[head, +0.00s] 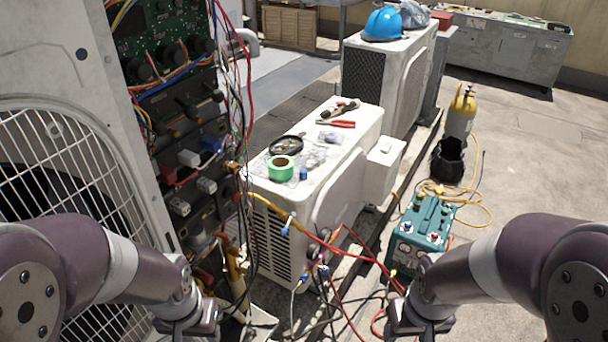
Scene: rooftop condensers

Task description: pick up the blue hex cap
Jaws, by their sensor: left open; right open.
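A small blue cap (303,173) stands on the white top of the middle condenser unit (345,140), just right of a roll of green tape (281,168). It is too small for me to make out its hex shape. My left gripper (185,333) is at the bottom edge, left of and well short of the cap. My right gripper (412,330) is at the bottom edge, right of and well short of the cap. Both are open; their fingertips are largely cut off by the frame. Neither touches the cap.
Near the cap lie a dark round coil (286,145), clear plastic bags (312,156) and red-handled pliers (336,123). An open electrical cabinet (185,110) with loose wires stands left. Hoses hang before the unit. A teal machine (425,228) stands on the ground right.

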